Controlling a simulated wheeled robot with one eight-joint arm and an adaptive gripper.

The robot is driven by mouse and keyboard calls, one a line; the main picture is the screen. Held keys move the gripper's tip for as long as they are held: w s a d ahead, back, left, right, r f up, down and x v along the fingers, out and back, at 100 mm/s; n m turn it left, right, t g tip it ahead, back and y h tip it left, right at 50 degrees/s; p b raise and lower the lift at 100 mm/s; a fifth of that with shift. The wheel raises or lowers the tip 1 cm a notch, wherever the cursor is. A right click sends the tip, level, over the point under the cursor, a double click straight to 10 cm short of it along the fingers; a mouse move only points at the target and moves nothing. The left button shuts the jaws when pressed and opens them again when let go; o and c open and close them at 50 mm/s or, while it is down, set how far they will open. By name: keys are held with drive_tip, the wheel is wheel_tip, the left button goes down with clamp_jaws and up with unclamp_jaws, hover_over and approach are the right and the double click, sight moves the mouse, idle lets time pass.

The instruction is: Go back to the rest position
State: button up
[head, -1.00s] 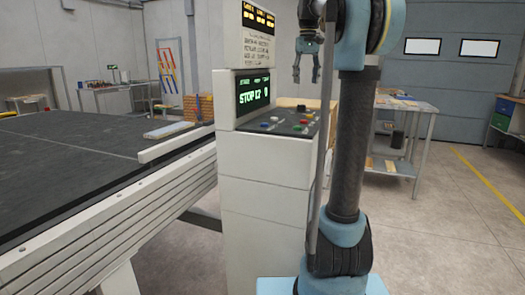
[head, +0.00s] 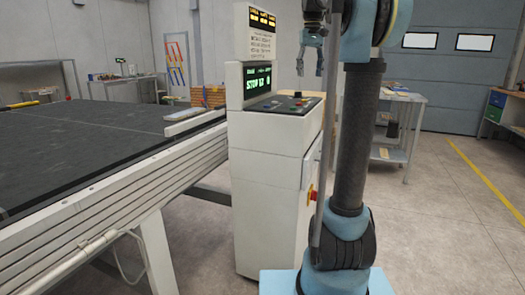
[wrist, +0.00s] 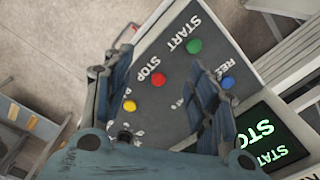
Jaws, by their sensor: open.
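My gripper (head: 311,60) hangs in the air above the control panel of the white console, open and empty, in the head view. In the wrist view its two fingers (wrist: 165,105) are spread, with the panel (wrist: 205,60) below them. The red STOP button (wrist: 158,79) shows between the fingers. The green START button (wrist: 194,46) and a yellow button (wrist: 129,106) also show. The gripper is apart from the buttons. The console screen (head: 258,82) reads STOP in green.
The long machine bed (head: 90,140) with a dark top runs along the left, beside the console (head: 270,165). A work table (head: 408,125) stands behind my arm to the right. The floor on the right, by the yellow line (head: 480,180), is clear.

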drive_tip(key=s+f+t, duration=0.1)
drive_tip(key=s+f, duration=1.6)
drive_tip(key=f, duration=0.4)
drive_tip(key=s+f+m+t, duration=0.1)
drive_tip(key=s+f, duration=1.7)
drive_tip(key=f, duration=0.3)
drive_tip(key=shift+s+d+f, duration=0.15)
drive_tip(key=shift+s+f, duration=0.1)
drive_tip(key=shift+f, duration=0.15)
drive_tip(key=shift+w+f, duration=0.2)
drive_tip(key=shift+w, duration=0.25)
drive_tip(key=shift+c, duration=0.6)
